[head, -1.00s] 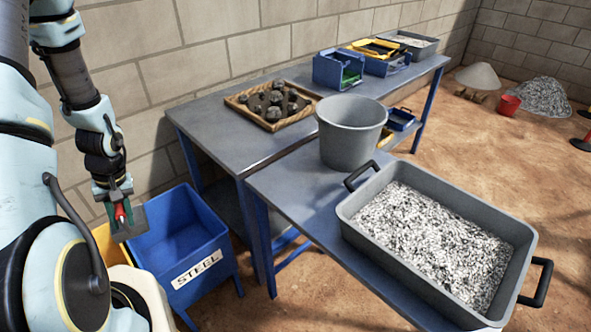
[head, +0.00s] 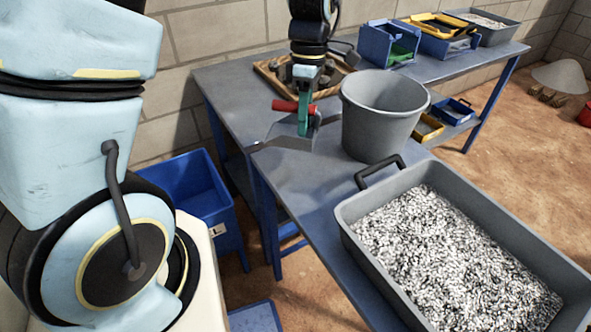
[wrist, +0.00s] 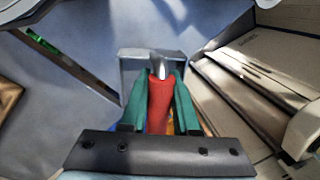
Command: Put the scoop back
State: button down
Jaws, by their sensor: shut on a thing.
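The scoop has a red handle and a grey metal pan (head: 288,137). My gripper (head: 304,120) holds it over the blue-grey table, left of the grey bucket. In the wrist view the green fingers of my gripper (wrist: 160,95) are shut on either side of the red handle (wrist: 160,105), with the metal pan (wrist: 135,65) beyond them. I cannot tell whether the pan touches the tabletop.
The grey bucket (head: 375,125) stands close to the right of the scoop. A large grey tray of gravel (head: 352,222) lies in front. A wooden tray of rocks (head: 265,75) is behind my gripper. A blue bin (head: 205,190) stands left on the floor.

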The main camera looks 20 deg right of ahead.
jog(key=f, duration=0.3)
jog(key=f+p, duration=0.1)
jog(key=f, duration=0.1)
jog(key=shift+s+d, duration=0.1)
jog(key=shift+s, duration=0.15)
jog(key=shift+f+p, duration=0.6)
jog(key=shift+f, duration=1.75)
jog(key=shift+f, duration=0.2)
jog(key=c, duration=0.7)
grip_release()
jog(key=shift+o, duration=0.2)
